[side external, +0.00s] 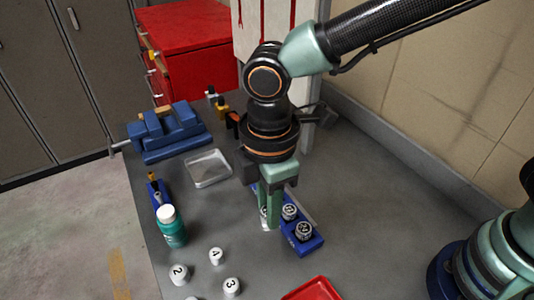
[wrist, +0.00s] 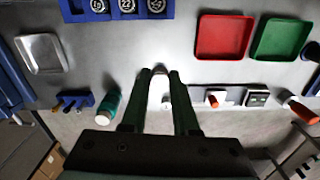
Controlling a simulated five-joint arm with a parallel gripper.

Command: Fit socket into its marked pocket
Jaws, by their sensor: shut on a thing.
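My gripper (side external: 270,218) points down beside the near-left edge of the blue socket rack (side external: 308,246). It is shut on the socket, mostly hidden by the green fingers; a pale edge (side external: 263,213) shows beside them in the side view. In the wrist view my gripper (wrist: 160,75) has a pale, grey-tipped piece (wrist: 160,92) between its fingers. The rack also shows at the top of the wrist view (wrist: 74,10).
A silver tray (side external: 208,168), a teal bottle (side external: 171,230) and a blue vise (side external: 168,133) lie to the left. Several white numbered cylinders, including one marked 4 (side external: 216,257), stand in front. Red (wrist: 223,37) and green (wrist: 281,40) trays are in the wrist view.

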